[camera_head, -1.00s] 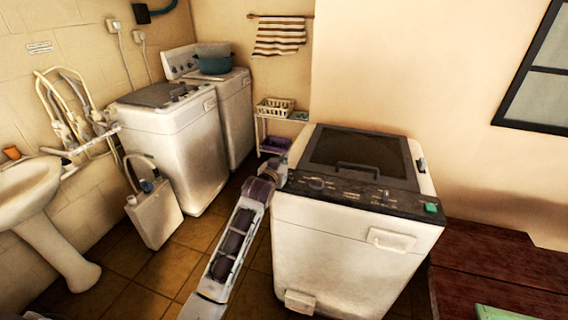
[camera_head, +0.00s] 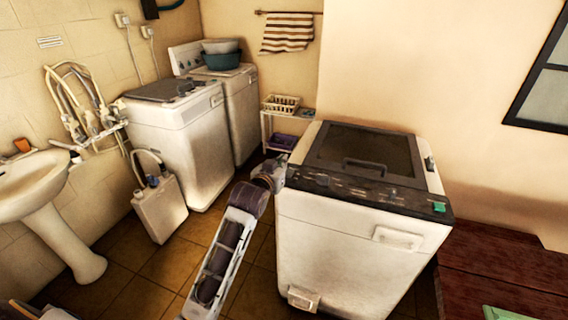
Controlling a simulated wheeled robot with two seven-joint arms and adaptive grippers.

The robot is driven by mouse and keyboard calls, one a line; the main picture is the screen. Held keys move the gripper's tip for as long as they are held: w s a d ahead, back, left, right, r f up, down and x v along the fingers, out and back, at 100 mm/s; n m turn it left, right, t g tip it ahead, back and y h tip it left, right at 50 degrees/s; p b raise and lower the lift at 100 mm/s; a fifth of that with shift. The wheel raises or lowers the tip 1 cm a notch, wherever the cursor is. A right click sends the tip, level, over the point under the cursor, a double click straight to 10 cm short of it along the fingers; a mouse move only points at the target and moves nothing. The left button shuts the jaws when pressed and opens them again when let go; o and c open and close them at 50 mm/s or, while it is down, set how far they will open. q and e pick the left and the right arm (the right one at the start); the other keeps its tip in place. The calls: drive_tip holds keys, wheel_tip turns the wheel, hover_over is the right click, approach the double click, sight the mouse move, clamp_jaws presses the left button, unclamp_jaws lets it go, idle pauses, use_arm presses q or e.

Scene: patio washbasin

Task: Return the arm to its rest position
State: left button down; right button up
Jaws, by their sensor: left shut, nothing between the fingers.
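My left arm rises from the bottom edge, left of the front white washing machine (camera_head: 350,245). My left gripper (camera_head: 280,172) is at its upper end, by the machine's left front corner at panel height. It is small and partly merges with the machine's edge, so I cannot tell whether it touches. It is shut with nothing held. The machine's dark lid (camera_head: 366,150) is closed. My right gripper is out of view.
A dark red wooden surface (camera_head: 500,262) stands right of the machine. Two more washers (camera_head: 180,140) stand at the back left, with a white canister (camera_head: 160,210) and a pedestal basin (camera_head: 35,190) nearby. Tiled floor (camera_head: 120,275) is open left of my arm.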

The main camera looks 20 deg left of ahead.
use_arm(q)
drive_tip(key=shift+s+r, duration=0.1)
drive_tip(key=shift+s, duration=0.2)
idle(0.4)
drive_tip(key=s+f+g, duration=0.6)
drive_tip(key=s+f, duration=0.9)
drive_tip(key=f, duration=0.1)
drive_tip(key=s+a+f+m+g, duration=0.1)
drive_tip(key=s+f+g, duration=0.25)
drive_tip(key=s, duration=0.45)
drive_tip(key=s+f+m+g, duration=0.1)
drive_tip(key=s+f+g, duration=0.25)
drive_tip(key=s, duration=0.55)
wheel_tip(320, 180, down, 34)
drive_tip(key=s, duration=0.3)
drive_tip(key=s+a+f, duration=0.2)
drive_tip(key=s+f, duration=0.7)
drive_tip(key=s, duration=0.2)
drive_tip(key=s+a+f+g, duration=0.1)
drive_tip(key=s+a+f, duration=0.1)
drive_tip(key=s+f, duration=0.8)
drive_tip(key=shift+s+g+y, duration=0.3)
drive_tip(key=shift+s, duration=0.15)
